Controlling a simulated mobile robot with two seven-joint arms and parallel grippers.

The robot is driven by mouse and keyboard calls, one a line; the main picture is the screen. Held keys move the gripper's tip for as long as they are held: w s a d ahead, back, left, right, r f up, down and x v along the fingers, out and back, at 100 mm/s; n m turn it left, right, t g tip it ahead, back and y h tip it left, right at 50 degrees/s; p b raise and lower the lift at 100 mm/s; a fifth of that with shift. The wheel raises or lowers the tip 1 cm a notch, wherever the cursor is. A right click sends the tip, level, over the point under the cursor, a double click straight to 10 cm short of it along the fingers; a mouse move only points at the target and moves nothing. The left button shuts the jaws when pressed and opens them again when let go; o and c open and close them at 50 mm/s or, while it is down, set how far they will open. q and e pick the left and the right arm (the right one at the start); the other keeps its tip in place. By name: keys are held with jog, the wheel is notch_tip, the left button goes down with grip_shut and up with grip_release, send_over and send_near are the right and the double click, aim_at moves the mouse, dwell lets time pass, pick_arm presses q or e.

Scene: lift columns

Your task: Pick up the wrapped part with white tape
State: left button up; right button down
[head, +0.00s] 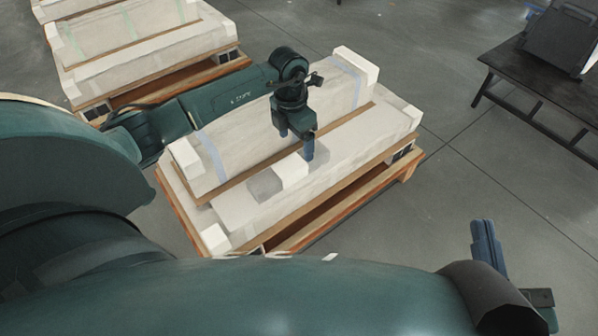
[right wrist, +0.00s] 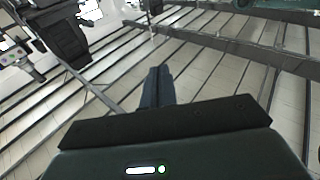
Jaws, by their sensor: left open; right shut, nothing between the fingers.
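Two long wrapped parts lie on the near pallet. The back one (head: 246,128) is pale, with foam end blocks and light blue tape bands near its ends. The front one (head: 345,150) lies lower, with a white band or block (head: 291,170) across its middle between grey patches; I cannot tell whether this is tape. My left gripper (head: 296,143) is open and empty, pointing down over the parts just behind the white patch. Contact is not clear. My right gripper (head: 487,245) is shut and empty, out to the right over the floor; its closed fingers show in the right wrist view (right wrist: 157,88).
The near pallet (head: 297,237) has a wooden frame. Another pallet (head: 180,76) with wrapped parts and greenish tape stands at the upper left. A dark bench (head: 535,88) bearing a dark case (head: 560,38) stands at the right. Grey floor between is clear.

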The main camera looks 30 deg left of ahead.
aim_at(291, 155)
pick_arm(q)
jog(key=shift+w+a+f+y+b, duration=0.25)
jog(key=shift+a+f, duration=0.15)
jog(key=shift+a, duration=0.1)
jog(key=shift+w+a+f+y+b, duration=0.1)
jog(key=shift+a+f+y+b, duration=0.1)
jog(key=shift+a+f, duration=0.25)
notch_tip(291, 155, down, 6)
jog(key=shift+s+d+r+b, duration=0.1)
jog(key=shift+r+b, duration=0.1)
jog(key=shift+b, duration=0.95)
jog(key=f+b, duration=0.2)
jog(key=f, duration=0.1)
jog(key=f+b, duration=0.1)
jog(key=f, duration=0.1)
jog(key=shift+s+a+f, duration=0.1)
jog(key=shift+a+f, duration=0.1)
jog(key=shift+a, duration=0.1)
jog(key=shift+f, duration=0.15)
pick_arm(e)
notch_tip(291, 155, up, 6)
jog(key=w+n+t+y, duration=0.1)
jog(key=n+t+y, duration=0.1)
jog(key=n+y, duration=0.3)
jog(key=shift+d+r+y, duration=0.15)
jog(key=shift+d+y, duration=0.05)
jog(key=shift+y, duration=0.3)
pick_arm(q)
jog(key=shift+c, duration=0.2)
